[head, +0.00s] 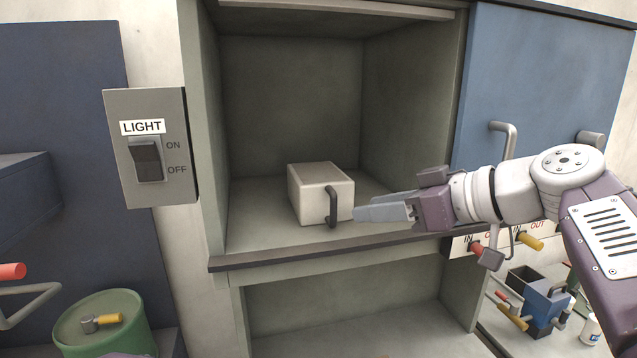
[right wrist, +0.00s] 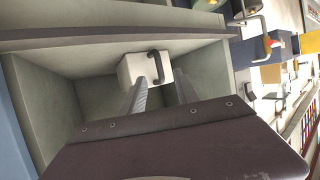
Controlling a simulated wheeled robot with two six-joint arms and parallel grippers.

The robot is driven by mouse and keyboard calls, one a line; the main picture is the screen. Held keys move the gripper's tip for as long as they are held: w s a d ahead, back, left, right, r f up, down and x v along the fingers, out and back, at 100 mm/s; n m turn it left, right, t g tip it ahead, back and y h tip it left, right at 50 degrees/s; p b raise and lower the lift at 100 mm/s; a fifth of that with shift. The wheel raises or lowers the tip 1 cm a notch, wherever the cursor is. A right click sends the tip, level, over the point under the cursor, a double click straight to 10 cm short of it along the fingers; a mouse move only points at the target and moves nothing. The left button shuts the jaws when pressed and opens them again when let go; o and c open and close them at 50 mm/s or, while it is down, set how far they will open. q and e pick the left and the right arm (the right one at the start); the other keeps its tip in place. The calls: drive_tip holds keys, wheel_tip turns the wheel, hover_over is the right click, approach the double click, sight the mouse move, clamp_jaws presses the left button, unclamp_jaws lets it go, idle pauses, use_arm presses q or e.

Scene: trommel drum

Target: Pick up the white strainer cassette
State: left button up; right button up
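The white strainer cassette (head: 312,191) is a pale box with a dark upright handle (head: 332,207) on its front. It sits on the floor of the open cabinet compartment, near the front edge. My right gripper (head: 360,213) is just right of the handle in the head view, pointing left. In the right wrist view its two fingers (right wrist: 158,88) are apart with nothing held between them. The cassette (right wrist: 135,69) and its handle lie beyond the fingertips there; I cannot tell whether a finger touches them.
The compartment has a dark front ledge (head: 330,246) and side walls around the cassette, with free room left and behind. A blue door (head: 545,80) with a handle is at the right. A light switch panel (head: 150,148) and a green drum (head: 105,330) are at the left.

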sight(336, 213)
drive_tip(key=p+x, duration=0.3)
drive_tip(key=x, duration=0.4)
drive_tip(key=shift+w+a+f, duration=0.15)
drive_tip(key=shift+w, duration=0.1)
drive_tip(key=shift+s, duration=0.1)
clamp_jaws()
idle(1.0)
